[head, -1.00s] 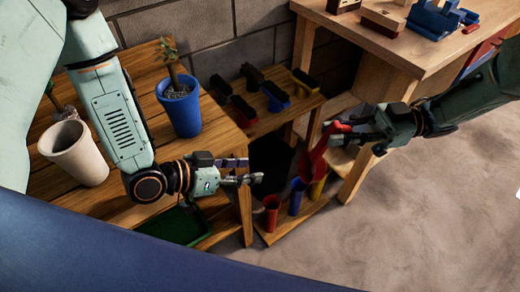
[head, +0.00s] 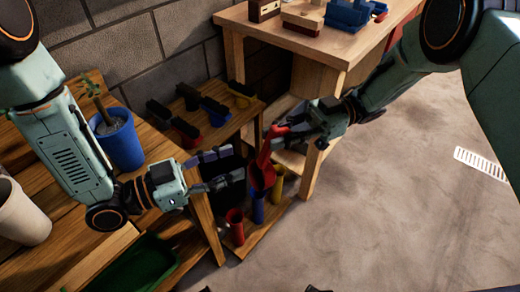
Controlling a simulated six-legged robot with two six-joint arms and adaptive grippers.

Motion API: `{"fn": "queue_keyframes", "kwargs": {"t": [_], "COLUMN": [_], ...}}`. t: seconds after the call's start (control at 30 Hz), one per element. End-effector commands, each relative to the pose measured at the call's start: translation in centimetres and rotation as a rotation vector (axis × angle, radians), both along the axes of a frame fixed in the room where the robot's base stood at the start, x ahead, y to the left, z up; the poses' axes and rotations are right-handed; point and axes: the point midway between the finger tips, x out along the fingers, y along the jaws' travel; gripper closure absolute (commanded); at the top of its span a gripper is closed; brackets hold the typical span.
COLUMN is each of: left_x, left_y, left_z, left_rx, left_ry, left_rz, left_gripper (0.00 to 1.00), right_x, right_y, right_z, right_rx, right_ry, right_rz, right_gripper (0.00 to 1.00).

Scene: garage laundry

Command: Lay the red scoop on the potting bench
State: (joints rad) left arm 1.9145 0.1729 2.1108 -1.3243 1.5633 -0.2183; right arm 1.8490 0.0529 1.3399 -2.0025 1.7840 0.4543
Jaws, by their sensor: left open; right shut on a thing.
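The red scoop (head: 263,173) hangs tilted in the middle of the head view, its handle end in my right gripper (head: 292,128), which is shut on it. The scoop is above a low rack with coloured cups. The potting bench (head: 75,238) is the slatted wooden table at the left. My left gripper (head: 236,164) is open and empty, just past the bench's right edge. Its fingertips are close to the left side of the scoop; I cannot tell whether they touch it.
On the bench are a blue pot (head: 121,145) with a plant, a pale pot (head: 20,212) and a green tray (head: 135,268). A low shelf (head: 222,128) holds several brushes. Red (head: 235,226), blue and yellow cups stand below the scoop. A taller workbench (head: 318,43) is behind.

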Motion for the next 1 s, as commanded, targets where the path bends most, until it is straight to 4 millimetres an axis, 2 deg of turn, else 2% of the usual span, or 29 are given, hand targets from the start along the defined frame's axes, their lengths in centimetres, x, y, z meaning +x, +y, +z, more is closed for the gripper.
{"fn": "queue_keyframes", "kwargs": {"t": [0.6,0.8,1.0], "left_x": [2.7,3.2,3.3], "left_y": [-6.5,-7.6,-7.8], "left_z": [0.0,0.0,0.0], "left_rx": [0.002,0.000,0.000], "left_ry": [0.000,0.000,0.000], "left_rz": [-0.003,0.000,0.001], "left_gripper": [0.53,0.53,0.53], "right_x": [0.0,0.0,0.0], "right_y": [0.0,0.0,0.0], "right_z": [0.0,0.0,0.0], "right_rx": [0.000,0.000,0.000], "right_ry": [0.000,0.000,0.000], "right_rz": [0.000,0.000,0.000], "right_gripper": [1.00,1.00,1.00]}}
